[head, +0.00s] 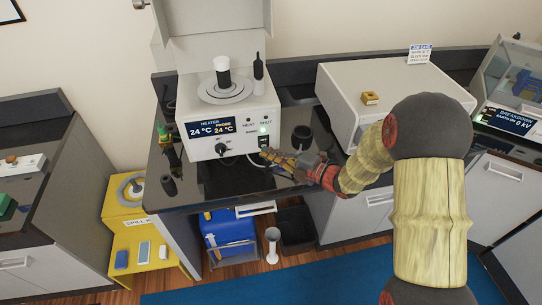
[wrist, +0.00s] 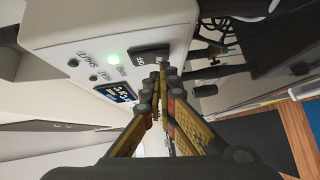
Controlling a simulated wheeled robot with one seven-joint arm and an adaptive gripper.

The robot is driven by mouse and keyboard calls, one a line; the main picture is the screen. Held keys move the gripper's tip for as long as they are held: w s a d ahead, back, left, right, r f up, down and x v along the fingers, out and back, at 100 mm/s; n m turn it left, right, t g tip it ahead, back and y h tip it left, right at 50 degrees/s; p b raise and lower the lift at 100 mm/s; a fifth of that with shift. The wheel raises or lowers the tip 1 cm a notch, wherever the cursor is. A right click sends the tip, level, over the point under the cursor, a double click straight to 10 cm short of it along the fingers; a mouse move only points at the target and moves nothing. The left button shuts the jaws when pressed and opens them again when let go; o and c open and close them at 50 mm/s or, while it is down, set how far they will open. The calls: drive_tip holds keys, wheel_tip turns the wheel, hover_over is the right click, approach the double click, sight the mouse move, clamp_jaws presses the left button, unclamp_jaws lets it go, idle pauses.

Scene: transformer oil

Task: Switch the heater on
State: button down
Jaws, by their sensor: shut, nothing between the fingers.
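The heater (head: 205,105) is a white box on the black bench, with a round plate on top. Its display (head: 211,128) is lit and reads 24 °C twice. A green lamp glows on its front; it also shows in the wrist view (wrist: 113,58). A black rocker switch (wrist: 149,53) sits beside the lamp, and a black knob (head: 221,149) is lower left on the front. My gripper (wrist: 159,68) is shut and empty, its fingertips right at the rocker switch. I cannot tell whether they touch it. The fingertips partly cover the switch's edge.
A black-and-white vessel (head: 222,76) and a dark bottle (head: 258,68) stand on the heater. A black cup (head: 302,137) is right of it, beside a large white box (head: 340,92). A dark cylinder (head: 169,187) stands near the bench's front left. A pale cable runs below the heater's front.

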drive_tip(key=shift+f+b, duration=0.1)
drive_tip(key=shift+b, duration=0.2)
drive_tip(key=b, duration=0.2)
drive_tip(key=shift+w+n+b, duration=0.3)
drive_tip(key=shift+w+b, duration=0.05)
drive_tip(key=shift+b, duration=0.05)
drive_tip(key=shift+a+f, duration=0.1)
